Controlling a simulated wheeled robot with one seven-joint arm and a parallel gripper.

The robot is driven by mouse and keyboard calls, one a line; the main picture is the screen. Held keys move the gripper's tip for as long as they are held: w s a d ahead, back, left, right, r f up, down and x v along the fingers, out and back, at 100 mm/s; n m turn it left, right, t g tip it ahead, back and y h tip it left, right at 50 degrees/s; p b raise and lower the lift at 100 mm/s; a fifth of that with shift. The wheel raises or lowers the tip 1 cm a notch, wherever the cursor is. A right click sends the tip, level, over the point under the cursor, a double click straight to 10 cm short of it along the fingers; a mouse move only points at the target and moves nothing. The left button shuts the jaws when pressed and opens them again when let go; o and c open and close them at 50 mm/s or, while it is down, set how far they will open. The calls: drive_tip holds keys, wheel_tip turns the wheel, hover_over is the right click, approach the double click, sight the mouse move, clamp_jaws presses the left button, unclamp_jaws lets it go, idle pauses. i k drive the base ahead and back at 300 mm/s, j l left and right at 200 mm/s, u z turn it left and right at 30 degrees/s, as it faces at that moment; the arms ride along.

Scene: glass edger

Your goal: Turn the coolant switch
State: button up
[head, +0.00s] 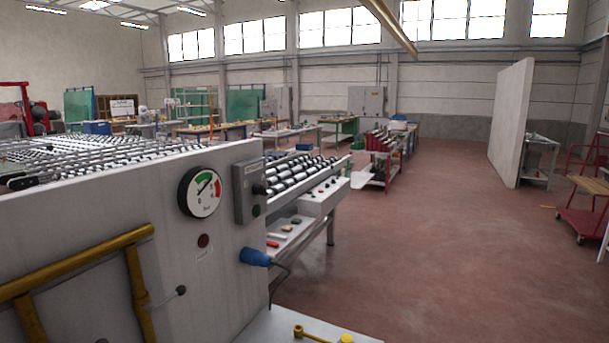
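A grey control box (248,190) is fixed at the right end of the machine's pale side panel. A black rotary knob (259,189) sticks out from its right side, with a smaller dark button (256,211) below it. The knob may be the coolant switch, but I cannot read any label. The way the knob is turned is too small to tell. My gripper is not in view.
Left of the box are a round gauge (200,192) and a dark red button (203,241). Below is a blue plug (255,257) with a cable. Yellow pipes (75,265) cross the panel's left. A yellow lever (308,333) is at the bottom. Red floor (430,260) is clear at right.

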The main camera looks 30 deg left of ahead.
sight(257, 188)
drive_tip(key=i, duration=1.7)
drive_tip(key=i+u, duration=0.1)
drive_tip(key=u, duration=0.35)
drive_tip(key=i+u, duration=0.15)
drive_tip(key=u, duration=0.35)
drive_tip(key=i+l+u, duration=0.1)
drive_tip(key=u, duration=0.35)
drive_tip(key=l+u, duration=0.15)
drive_tip(key=u, duration=0.35)
drive_tip(key=i+l, duration=0.05)
